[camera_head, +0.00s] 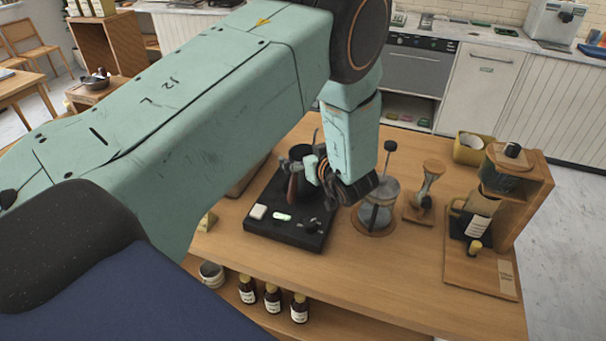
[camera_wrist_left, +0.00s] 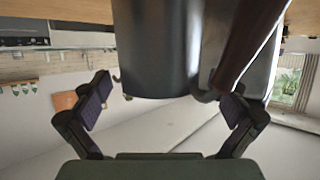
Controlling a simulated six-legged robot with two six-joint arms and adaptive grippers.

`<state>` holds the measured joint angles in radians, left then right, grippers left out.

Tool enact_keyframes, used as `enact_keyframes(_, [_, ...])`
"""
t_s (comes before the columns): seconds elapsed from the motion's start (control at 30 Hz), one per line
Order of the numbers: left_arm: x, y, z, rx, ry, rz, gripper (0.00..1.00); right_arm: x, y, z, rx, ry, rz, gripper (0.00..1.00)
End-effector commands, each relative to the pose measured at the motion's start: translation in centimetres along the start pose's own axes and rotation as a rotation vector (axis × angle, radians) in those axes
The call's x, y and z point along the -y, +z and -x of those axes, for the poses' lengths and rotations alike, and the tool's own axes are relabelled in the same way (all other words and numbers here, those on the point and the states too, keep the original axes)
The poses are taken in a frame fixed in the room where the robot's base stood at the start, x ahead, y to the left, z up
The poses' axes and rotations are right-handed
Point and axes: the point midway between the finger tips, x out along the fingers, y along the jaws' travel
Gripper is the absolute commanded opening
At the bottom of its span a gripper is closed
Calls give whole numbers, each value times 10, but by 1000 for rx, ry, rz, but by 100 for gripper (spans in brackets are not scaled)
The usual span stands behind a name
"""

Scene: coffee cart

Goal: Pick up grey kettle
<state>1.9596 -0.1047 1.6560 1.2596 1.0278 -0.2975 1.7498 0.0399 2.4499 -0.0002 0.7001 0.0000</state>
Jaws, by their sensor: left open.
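The grey kettle (camera_head: 301,153) stands on a black base with controls (camera_head: 262,226) on the wooden cart top. Its brown handle (camera_head: 292,188) points toward the near side, and my gripper partly hides its body. My left gripper (camera_head: 326,184) is beside the kettle, at its right. In the left wrist view the kettle's metal body (camera_wrist_left: 155,50) and brown handle (camera_wrist_left: 252,40) fill the upper middle. The open fingers of the left gripper (camera_wrist_left: 168,98) lie to either side of the kettle in that picture. Contact cannot be told. My right gripper is out of view.
A glass press (camera_head: 377,210) stands close to the right of my gripper. Further right are an hourglass-shaped item (camera_head: 428,187), a yellow container (camera_head: 473,148) and a wooden dispenser stand (camera_head: 527,190). Several bottles (camera_head: 272,297) sit on the lower shelf.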

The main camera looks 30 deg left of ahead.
Motion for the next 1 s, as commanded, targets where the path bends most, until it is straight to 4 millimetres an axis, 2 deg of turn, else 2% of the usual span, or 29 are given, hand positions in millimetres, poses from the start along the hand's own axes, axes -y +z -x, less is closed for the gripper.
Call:
enact_keyframes(0.23, [0,0,-1,-1,0,0,97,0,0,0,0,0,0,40])
enact_keyframes(1.0, [0,1,-1,2,0,-1,32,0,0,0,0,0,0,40])
